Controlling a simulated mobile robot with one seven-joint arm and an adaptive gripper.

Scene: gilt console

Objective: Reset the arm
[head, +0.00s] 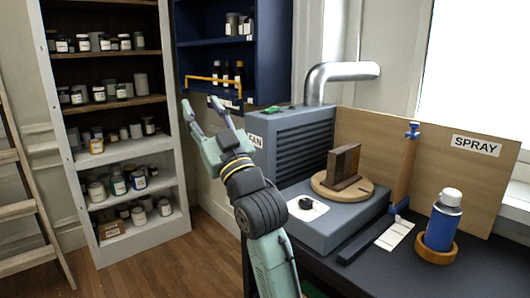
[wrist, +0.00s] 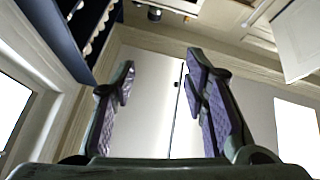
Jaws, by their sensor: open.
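My gripper (head: 205,110) is at the end of my raised arm in the head view, left of the grey fan unit. Its two fingers are spread apart and nothing is between them. In the wrist view my gripper (wrist: 160,85) shows both purple-padded fingers wide apart, with a pale wall or cabinet surface beyond.
A white shelf (head: 160,180) with several jars stands left. The blue cabinet (head: 215,60) has a yellow rail. The grey fan unit (head: 290,145) sits on the dark bench, with a brown block (head: 343,162) on a round board (head: 325,190). A spray can (head: 443,220) stands right.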

